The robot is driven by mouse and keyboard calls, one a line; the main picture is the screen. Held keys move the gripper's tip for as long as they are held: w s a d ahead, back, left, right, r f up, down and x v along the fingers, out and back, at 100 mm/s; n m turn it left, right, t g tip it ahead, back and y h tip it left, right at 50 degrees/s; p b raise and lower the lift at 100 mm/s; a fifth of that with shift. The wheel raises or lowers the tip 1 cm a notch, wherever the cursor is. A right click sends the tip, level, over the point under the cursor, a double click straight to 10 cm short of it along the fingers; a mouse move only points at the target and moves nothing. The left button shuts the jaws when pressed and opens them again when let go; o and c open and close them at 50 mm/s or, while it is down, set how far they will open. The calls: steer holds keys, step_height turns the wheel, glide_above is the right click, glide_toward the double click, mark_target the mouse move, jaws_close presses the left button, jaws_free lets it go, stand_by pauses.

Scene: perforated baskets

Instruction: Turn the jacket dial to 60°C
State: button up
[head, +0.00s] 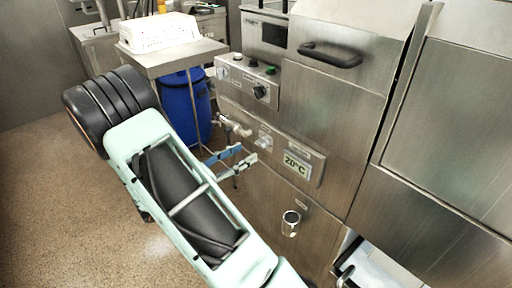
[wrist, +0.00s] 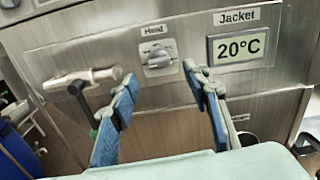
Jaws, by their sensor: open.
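The dial (wrist: 158,60) is a round silver knob with a raised grip, on the steel front panel under a small label too blurred to read surely. It also shows in the head view (head: 264,141). To its right, the display (wrist: 240,46) under the label "Jacket" reads 20°C; it also shows in the head view (head: 296,165). My gripper (wrist: 160,74) is open and empty, with blue-padded fingers apart in front of the panel, just below the dial and on either side of it. In the head view my gripper (head: 231,159) is left of the dial, apart from it.
A pipe with a black-handled valve (wrist: 85,80) sticks out left of the dial. An upper control panel (head: 247,80) carries several knobs. A blue barrel (head: 186,105) stands under a steel table (head: 175,57) bearing a white perforated basket (head: 158,32). A metal cylinder (head: 290,222) projects below the display.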

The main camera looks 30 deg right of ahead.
mark_target(258, 145)
steer(key=d, duration=0.4)
steer(key=w+d, duration=0.1)
steer(key=d, duration=0.1)
steer(key=shift+c, duration=0.4)
steer(key=c, duration=1)
steer(key=shift+c, duration=0.2)
steer(key=shift+m+b, duration=0.3)
steer(key=m+b, duration=1.5)
steer(key=m, duration=0.3)
steer(key=shift+b, duration=0.35)
